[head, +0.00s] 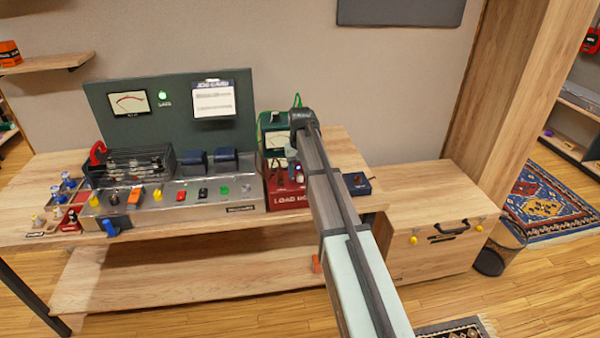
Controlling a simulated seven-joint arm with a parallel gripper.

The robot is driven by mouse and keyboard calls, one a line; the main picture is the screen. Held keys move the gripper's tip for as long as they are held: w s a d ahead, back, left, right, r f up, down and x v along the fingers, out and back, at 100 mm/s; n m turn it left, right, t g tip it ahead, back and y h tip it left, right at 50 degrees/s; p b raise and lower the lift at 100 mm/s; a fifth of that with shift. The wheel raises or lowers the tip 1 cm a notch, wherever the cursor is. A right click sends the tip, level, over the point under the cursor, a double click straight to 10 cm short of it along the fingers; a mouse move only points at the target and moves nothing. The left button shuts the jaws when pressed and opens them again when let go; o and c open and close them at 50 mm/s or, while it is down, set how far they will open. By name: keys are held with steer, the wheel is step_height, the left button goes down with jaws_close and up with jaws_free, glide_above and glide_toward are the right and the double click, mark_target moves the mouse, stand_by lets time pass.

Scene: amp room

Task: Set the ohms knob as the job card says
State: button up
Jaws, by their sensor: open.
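The job card (213,100) is a white sheet with a dark header on the green back panel; its lines are too small to read. A red box (289,201), its lettering starting "LOAD", stands at the right of the bench. Small dark parts show on its top; I cannot tell which is the ohms knob, and my arm covers the box's right side. My gripper (293,166) hangs over or just behind this box, below the end of my arm. It is open, small and partly hidden, and I see nothing held in it.
A green-cased meter (275,130) stands behind the red box. A grey control panel (190,209) with several coloured knobs lies to the left. A small blue box (357,184) sits right of my arm. A wooden chest (437,240) stands right of the bench.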

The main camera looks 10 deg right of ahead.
steer(key=shift+f, duration=0.15)
jaws_close()
stand_by(0.5)
